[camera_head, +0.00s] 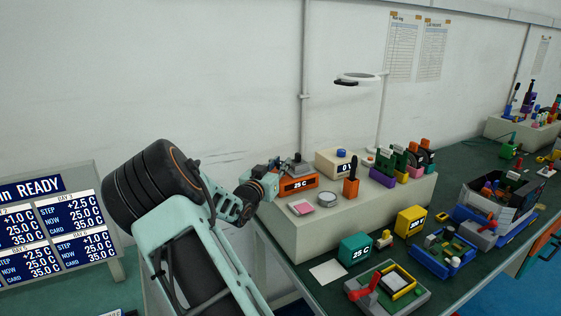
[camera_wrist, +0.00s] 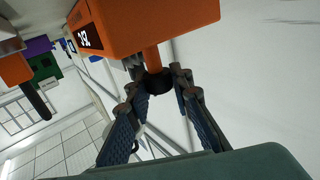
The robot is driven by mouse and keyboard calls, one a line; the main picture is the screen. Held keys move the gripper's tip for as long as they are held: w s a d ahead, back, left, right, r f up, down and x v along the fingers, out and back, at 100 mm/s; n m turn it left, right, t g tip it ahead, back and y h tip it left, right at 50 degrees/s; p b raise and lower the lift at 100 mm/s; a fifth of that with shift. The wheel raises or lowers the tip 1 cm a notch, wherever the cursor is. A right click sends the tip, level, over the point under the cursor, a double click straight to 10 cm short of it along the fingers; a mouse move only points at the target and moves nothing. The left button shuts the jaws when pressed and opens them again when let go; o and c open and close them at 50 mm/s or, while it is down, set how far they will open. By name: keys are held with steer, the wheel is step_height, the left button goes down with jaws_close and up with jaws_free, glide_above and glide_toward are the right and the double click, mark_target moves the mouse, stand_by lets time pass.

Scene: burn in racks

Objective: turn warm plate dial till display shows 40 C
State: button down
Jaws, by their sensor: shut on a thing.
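The warm plate is an orange box (camera_head: 299,185) on the raised beige shelf, with a grey top and a front display reading 25 C. In the wrist view its orange body (camera_wrist: 140,22) fills the top, with the display (camera_wrist: 82,39) seen sideways and partly cut. A short orange stem ends in a dark round dial (camera_wrist: 158,84). My gripper (camera_wrist: 157,78) is shut on this dial, one finger on each side. In the head view my gripper (camera_head: 268,174) is at the left side of the warm plate; the dial is hidden there.
A teal box reading 25 C (camera_head: 354,248) and a yellow box (camera_head: 410,221) sit lower on the bench. A bay screen (camera_head: 50,222) is at left.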

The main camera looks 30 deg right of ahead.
steer(key=m+g+h+p, duration=0.2)
steer(key=m+g+p, duration=0.1)
steer(key=g, duration=0.1)
steer(key=shift+w+r+g, duration=0.1)
steer(key=shift+g, duration=0.2)
steer(key=shift+m+g+h, duration=0.6)
steer(key=shift+m+g, duration=0.7)
steer(key=shift+g, duration=0.7)
steer(key=shift+m+g, duration=0.3)
steer(key=shift+g, duration=0.4)
steer(key=shift+m, duration=0.3)
steer(key=c, duration=1.7)
jaws_free()
steer(key=a, duration=1.2)
steer(key=shift+s, duration=0.2)
